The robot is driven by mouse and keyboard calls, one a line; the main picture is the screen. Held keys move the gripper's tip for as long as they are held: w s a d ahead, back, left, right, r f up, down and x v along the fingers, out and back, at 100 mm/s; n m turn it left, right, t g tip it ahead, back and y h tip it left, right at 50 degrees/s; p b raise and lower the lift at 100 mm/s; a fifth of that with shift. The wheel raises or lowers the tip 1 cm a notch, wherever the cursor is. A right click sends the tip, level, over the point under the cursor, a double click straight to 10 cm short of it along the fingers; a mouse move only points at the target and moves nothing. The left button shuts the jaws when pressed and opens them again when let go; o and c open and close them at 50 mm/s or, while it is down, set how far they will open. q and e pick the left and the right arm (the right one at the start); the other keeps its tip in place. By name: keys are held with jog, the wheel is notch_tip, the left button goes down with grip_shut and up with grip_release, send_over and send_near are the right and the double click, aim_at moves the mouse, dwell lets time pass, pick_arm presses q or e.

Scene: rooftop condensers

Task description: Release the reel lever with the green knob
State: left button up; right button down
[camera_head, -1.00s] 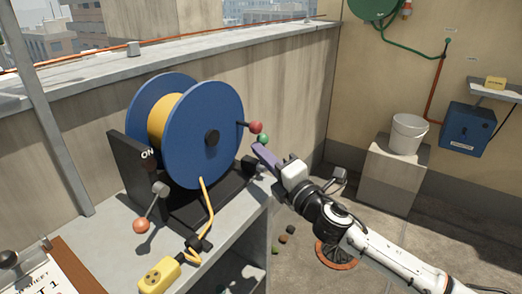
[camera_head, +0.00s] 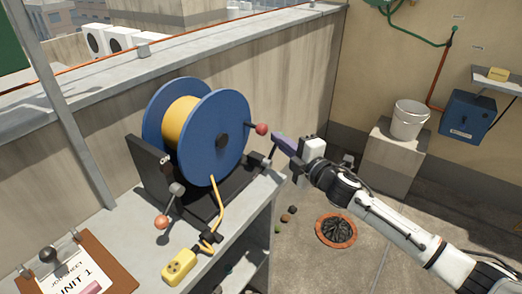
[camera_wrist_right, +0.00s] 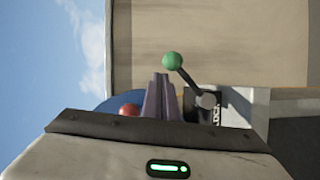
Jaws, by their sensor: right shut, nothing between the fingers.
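The cable reel (camera_head: 220,140) has blue flanges and yellow cable and stands in a black frame on the grey bench. The lever's green knob (camera_wrist_right: 172,61) shows in the right wrist view, on a dark rod from a grey pivot (camera_wrist_right: 208,100) beside a partly hidden label. In the head view the green knob is hidden, seemingly behind my right gripper (camera_head: 277,140); only a thin piece of rod shows below the fingers. My right gripper is shut and empty, its purple fingers (camera_wrist_right: 160,97) just short of the green knob in the picture; contact cannot be told. My left gripper is out of view.
A red knob (camera_head: 261,129) sticks out from the reel flange close to my right fingers. Another lever with an orange knob (camera_head: 161,222) is at the frame's front left. A yellow socket (camera_head: 179,266) and clipboard (camera_head: 80,275) lie on the bench.

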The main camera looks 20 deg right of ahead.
jog(key=shift+w+d+f, duration=0.2)
jog(key=shift+w+d, duration=0.2)
jog(key=shift+d, duration=0.15)
jog(key=shift+d, duration=0.15)
jog(key=s+a+r+p, duration=0.1)
jog(key=s+r, duration=0.3)
jog(key=s, duration=0.6)
jog(key=shift+s+a+r+p, duration=0.15)
jog(key=shift+s+r+p, duration=0.1)
jog(key=shift+s+p, duration=0.2)
jog(key=shift+w, duration=0.1)
